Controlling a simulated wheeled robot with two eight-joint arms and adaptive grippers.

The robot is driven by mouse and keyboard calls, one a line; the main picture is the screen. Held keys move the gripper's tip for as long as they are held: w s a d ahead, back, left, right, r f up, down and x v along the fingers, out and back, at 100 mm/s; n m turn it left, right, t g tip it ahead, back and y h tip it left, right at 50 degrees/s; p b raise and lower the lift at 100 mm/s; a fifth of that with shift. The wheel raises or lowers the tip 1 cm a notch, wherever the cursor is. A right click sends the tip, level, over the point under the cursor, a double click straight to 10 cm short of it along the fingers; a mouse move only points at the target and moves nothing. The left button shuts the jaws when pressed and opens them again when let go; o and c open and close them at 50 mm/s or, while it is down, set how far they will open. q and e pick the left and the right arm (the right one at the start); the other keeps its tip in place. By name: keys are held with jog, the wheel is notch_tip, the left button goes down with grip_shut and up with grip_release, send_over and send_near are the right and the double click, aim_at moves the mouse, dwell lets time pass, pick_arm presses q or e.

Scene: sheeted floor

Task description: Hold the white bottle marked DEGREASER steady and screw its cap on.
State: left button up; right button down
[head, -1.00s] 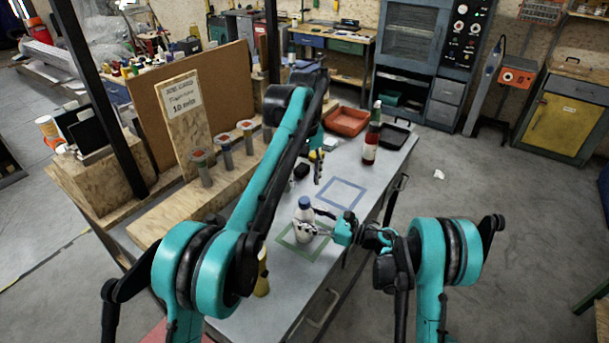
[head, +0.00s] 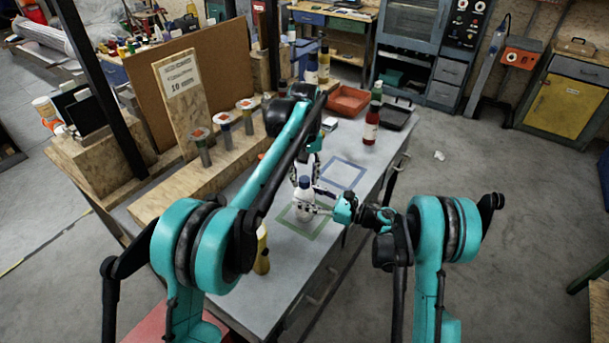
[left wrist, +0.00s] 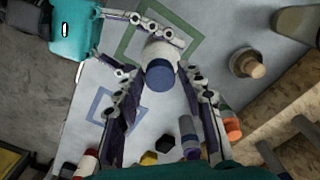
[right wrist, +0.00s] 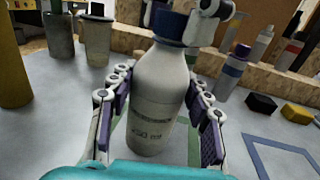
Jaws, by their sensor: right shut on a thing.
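The white bottle (head: 305,212) stands upright in the green square outline on the table, with a blue cap (left wrist: 160,76) on its top. Its label in the right wrist view (right wrist: 152,122) is too blurred to read a name. I cannot tell whether the cap is screwed tight. My right gripper (head: 318,209) is shut on the bottle's body from the right, with one finger on each side in the right wrist view. My left gripper (left wrist: 165,80) comes from above. Its fingers are spread on either side of the cap, with a gap visible in the left wrist view.
A blue square outline (head: 343,174) on the table is empty. A yellow bottle (head: 261,250) stands front left. A wooden rack (head: 205,168) runs along the left.

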pick_arm(q)
grip_shut()
jog(key=o, duration=0.6)
grip_release()
notch_tip(320, 180, up, 12)
pick_arm(e)
jog(key=c, duration=0.6)
grip_release()
